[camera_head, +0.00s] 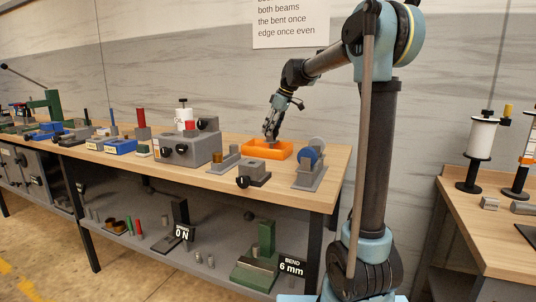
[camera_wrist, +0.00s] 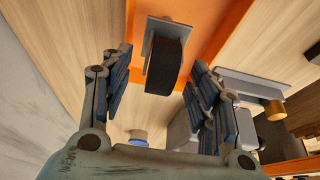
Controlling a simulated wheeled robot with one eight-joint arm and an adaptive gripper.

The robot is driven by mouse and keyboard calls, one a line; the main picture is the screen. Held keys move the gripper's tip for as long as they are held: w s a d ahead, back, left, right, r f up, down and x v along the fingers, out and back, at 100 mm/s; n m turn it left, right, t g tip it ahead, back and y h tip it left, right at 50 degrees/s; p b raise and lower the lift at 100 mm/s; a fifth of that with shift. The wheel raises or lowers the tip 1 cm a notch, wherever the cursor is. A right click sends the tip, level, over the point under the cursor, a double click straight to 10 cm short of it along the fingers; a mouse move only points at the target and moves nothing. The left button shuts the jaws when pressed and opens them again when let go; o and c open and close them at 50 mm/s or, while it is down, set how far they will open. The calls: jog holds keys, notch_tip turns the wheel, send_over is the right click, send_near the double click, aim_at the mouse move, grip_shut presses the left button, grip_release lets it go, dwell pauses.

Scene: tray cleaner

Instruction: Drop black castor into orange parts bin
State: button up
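The black castor (camera_wrist: 165,62), a black wheel with a grey mounting plate (camera_wrist: 160,38), is between and beyond my fingertips in the wrist view. The orange parts bin (camera_wrist: 205,28) is behind it in that view. In the head view, my gripper (camera_head: 271,132) points down at the orange bin (camera_head: 281,153) on the workbench. In the wrist view, my gripper (camera_wrist: 160,68) is open, with gaps showing between its fingers and the castor. I cannot tell whether the castor rests on the bin's floor; it is too small to make out in the head view.
A grey block with a black knob (camera_head: 254,173) and a grey stand with a blue disc (camera_head: 309,165) stand in front of the bin. A larger grey box (camera_head: 195,149) is to its left. The wooden bench top (camera_head: 328,185) is bare near its right end.

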jog(key=v, duration=1.2)
jog(key=shift+f, duration=0.1)
